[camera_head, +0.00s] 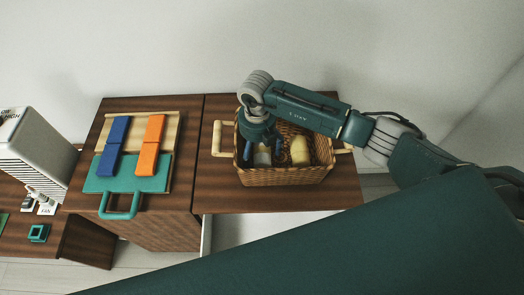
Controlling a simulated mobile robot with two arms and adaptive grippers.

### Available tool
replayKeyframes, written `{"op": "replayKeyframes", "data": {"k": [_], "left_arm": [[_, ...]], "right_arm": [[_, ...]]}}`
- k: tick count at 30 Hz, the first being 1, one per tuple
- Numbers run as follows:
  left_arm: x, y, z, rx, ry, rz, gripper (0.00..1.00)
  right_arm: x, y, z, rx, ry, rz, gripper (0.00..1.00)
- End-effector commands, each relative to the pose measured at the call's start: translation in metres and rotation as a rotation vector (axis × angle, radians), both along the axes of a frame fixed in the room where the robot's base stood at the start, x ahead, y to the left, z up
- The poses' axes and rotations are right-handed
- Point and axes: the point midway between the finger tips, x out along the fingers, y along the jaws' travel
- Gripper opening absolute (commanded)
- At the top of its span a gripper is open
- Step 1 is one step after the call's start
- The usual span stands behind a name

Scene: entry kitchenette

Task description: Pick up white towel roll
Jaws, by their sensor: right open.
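A wicker basket (285,177) with pale wooden handles stands on the brown wooden cabinet. My right gripper (262,150) reaches down from above into its left part, open. A small greyish-white item (263,159) shows right at the fingers and is partly hidden by them; it may be the white towel roll, but I cannot tell for sure, nor whether the fingers touch it. A cream-coloured item (299,151) sits to its right in the basket, apart from the gripper. My left gripper is not in view.
A white ribbed appliance (35,150) stands farther left. The cabinet top (215,195) near the basket's front left is bare.

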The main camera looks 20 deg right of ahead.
Motion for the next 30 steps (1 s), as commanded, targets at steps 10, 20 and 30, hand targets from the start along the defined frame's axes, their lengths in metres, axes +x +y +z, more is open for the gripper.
{"op": "replayKeyframes", "data": {"k": [10, 20, 30], "left_arm": [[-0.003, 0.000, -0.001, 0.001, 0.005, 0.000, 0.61], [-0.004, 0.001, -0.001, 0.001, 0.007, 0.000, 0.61], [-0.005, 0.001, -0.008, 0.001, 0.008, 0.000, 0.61]], "right_arm": [[0.000, 0.000, 0.000, 0.000, 0.000, 0.000, 0.43], [0.000, 0.000, 0.001, 0.000, 0.000, 0.000, 0.34], [0.002, 0.000, 0.033, 0.001, -0.004, 0.001, 0.34]]}}
